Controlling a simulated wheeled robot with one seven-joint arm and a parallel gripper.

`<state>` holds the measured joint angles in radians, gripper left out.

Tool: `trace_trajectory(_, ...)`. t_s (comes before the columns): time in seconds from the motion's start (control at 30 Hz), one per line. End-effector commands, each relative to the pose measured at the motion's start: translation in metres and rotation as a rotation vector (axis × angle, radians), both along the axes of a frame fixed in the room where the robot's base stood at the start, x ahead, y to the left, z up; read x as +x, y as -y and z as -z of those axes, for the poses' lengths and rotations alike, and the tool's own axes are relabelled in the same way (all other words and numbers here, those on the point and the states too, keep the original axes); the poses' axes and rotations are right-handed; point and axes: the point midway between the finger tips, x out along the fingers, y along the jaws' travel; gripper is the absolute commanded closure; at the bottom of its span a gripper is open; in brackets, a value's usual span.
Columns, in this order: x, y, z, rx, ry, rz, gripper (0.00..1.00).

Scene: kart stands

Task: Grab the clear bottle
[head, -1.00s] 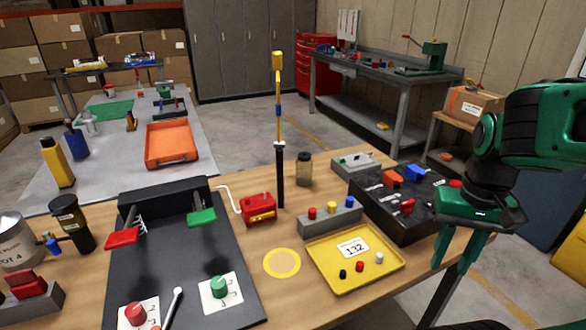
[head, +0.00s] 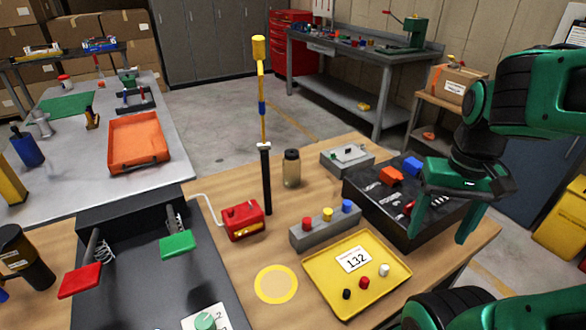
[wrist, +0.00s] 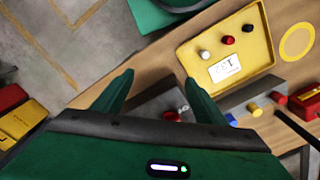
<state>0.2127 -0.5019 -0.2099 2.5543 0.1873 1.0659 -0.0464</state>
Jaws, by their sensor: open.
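The clear bottle (head: 291,168) stands upright on the wooden table in the head view, with a dark cap and a brownish see-through body. It is just right of the black post, behind the grey block with coloured knobs. My gripper (head: 440,228) is on the right, above the black box at the table's right side, with its fingers pointing down. It is open and empty, well to the right of the bottle. In the wrist view the gripper's fingers (wrist: 160,95) are apart with nothing between them. I cannot make out the bottle there.
The black post (head: 266,180) with a yellow top stands close left of the bottle. A red box (head: 243,222), the grey knob block (head: 325,229), a yellow tray (head: 312,283) and the black box (head: 365,205) surround the area. A grey box (head: 335,160) is right of the bottle.

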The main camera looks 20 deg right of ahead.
Motion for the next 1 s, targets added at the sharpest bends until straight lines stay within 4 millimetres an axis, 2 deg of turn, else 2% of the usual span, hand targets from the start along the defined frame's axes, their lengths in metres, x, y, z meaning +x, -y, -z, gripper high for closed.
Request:
trace_trajectory(0.17, 0.055, -0.012, -0.019, -0.019, -0.008, -0.247, 0.35)
trace_trajectory(0.37, 0.153, -0.036, -0.041, -0.036, -0.016, -0.701, 0.35)
trace_trajectory(0.5, 0.221, -0.067, -0.047, -0.037, -0.018, -1.027, 0.35)
trace_trajectory(0.7, 0.302, -0.127, -0.043, -0.024, -0.013, -1.459, 0.35)
trace_trajectory(0.83, 0.336, -0.159, -0.037, -0.015, -0.004, -1.658, 0.35)
trace_trajectory(1.0, 0.357, -0.181, -0.032, -0.006, 0.004, -1.792, 0.35)
